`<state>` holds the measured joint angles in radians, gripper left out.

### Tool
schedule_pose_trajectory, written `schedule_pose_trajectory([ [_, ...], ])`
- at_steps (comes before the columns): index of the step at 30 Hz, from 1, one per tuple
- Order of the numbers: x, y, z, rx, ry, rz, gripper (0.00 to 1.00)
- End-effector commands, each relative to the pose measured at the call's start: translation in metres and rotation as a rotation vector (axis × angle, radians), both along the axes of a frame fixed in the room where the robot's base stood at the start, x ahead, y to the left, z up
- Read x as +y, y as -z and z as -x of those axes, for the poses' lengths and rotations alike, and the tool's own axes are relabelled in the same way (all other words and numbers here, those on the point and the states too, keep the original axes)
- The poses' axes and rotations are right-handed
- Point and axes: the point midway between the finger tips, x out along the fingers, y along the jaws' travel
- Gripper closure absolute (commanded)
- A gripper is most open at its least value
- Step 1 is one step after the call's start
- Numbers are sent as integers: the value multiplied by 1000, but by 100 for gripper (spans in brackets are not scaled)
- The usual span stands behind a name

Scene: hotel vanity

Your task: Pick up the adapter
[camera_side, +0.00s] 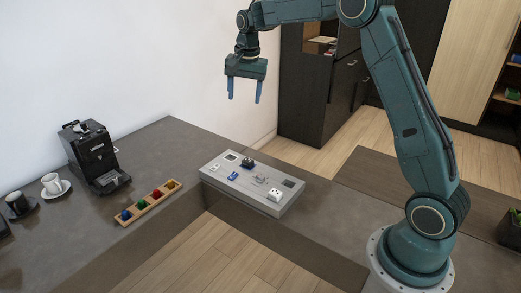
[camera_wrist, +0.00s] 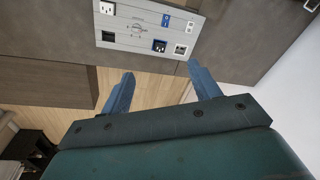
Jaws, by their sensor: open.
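A small dark block (camera_side: 247,163), which looks like the adapter, sits on the far side of a grey panel box (camera_side: 210,178) on the counter. In the wrist view the dark block (camera_wrist: 159,46) shows on the panel, just beyond the gap between my fingers. My gripper (camera_side: 245,100) is open and empty, with its fingers pointing down, well above the panel. Both fingers of my gripper (camera_wrist: 161,70) also show in the wrist view, apart with nothing between them.
The panel also bears a blue switch (camera_side: 233,176), a white outlet (camera_side: 275,195) and a small raised fitting (camera_side: 259,180). A wooden rack (camera_side: 146,206) with coloured pieces, a black coffee machine (camera_side: 93,155) and cups stand to the left. Air around my gripper is clear.

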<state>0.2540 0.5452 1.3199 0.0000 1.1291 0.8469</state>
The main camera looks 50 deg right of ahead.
Motion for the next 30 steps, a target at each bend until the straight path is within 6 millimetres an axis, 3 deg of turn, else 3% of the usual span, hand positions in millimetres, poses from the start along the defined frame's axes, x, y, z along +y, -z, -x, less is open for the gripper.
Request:
schedule_pose_trajectory([
  [9,-42,72,-42,62,207,-36,38],
  [19,-79,149,-64,116,404,-63,38],
  [24,-88,170,-67,128,457,-69,38],
  [30,-90,175,-68,132,471,-70,38],
])
